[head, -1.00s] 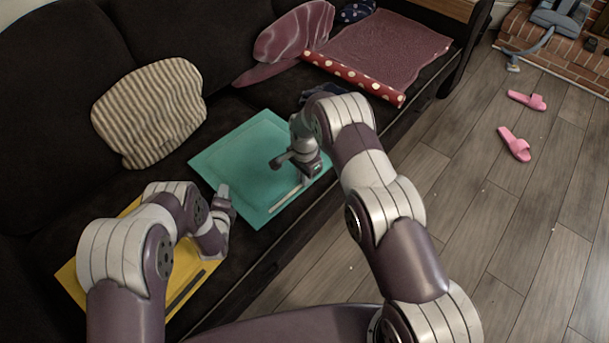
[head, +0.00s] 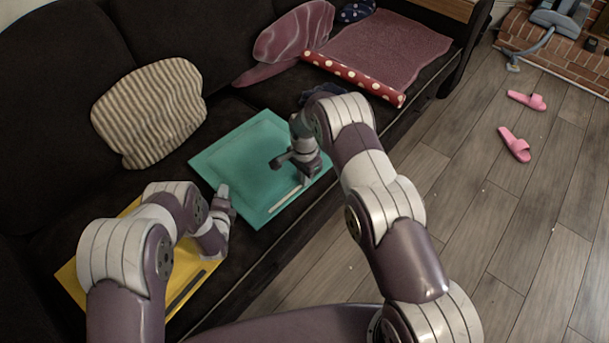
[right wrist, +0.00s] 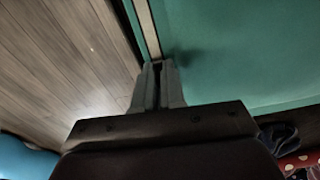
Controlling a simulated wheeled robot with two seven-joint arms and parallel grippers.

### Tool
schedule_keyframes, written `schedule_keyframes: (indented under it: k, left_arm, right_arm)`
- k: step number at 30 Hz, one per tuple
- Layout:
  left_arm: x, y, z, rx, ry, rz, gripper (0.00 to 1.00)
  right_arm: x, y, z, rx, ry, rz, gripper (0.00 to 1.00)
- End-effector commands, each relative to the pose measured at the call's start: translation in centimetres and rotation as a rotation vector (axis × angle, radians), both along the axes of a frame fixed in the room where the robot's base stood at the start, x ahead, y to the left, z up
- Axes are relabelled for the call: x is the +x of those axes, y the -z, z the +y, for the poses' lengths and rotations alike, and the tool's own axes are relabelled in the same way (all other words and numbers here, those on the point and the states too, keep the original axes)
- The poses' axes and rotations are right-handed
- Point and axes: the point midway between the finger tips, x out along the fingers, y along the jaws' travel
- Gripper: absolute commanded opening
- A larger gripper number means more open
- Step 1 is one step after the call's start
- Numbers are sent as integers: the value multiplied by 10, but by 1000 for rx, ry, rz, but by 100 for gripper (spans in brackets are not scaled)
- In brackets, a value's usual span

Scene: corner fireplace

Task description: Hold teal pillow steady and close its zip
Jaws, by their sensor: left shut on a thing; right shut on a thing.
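The teal pillow (head: 245,160) lies flat on the dark sofa seat, and its teal cloth (right wrist: 235,50) fills much of the right wrist view. A pale zip strip (head: 284,200) runs along its front edge; part of it (right wrist: 147,25) leads to my fingers in the right wrist view. My left gripper (head: 222,192) is shut at the pillow's left corner. My right gripper (head: 303,181) is shut on the zip near the right end of the visible strip. The zip's pull is hidden between the fingers (right wrist: 158,82).
A yellow pillow (head: 72,285) with a dark strip lies under my left arm. A striped cushion (head: 150,112) leans on the backrest. A dotted red roll (head: 355,78) and pink cloth (head: 390,45) lie farther right. Pink slippers (head: 515,145) are on the open wooden floor.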

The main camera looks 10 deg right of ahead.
Motion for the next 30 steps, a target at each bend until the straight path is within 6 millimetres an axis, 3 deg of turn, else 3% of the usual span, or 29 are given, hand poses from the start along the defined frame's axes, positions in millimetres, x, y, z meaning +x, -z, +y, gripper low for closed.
schedule_keyframes:
  k: [17, 20, 30]
  left_arm:
    - [-2, 3, 0, 1, 0, 8, 0]
    - [-2, 2, 0, 2, 0, 8, 0]
    - [-2, 3, 0, 1, 1, 8, 0]
  right_arm:
    - [-1, -1, 2, 0, 1, -1, 0]
    - [-9, -1, 16, 0, -2, 0, 0]
    - [-62, -1, 95, -1, -3, -1, 0]
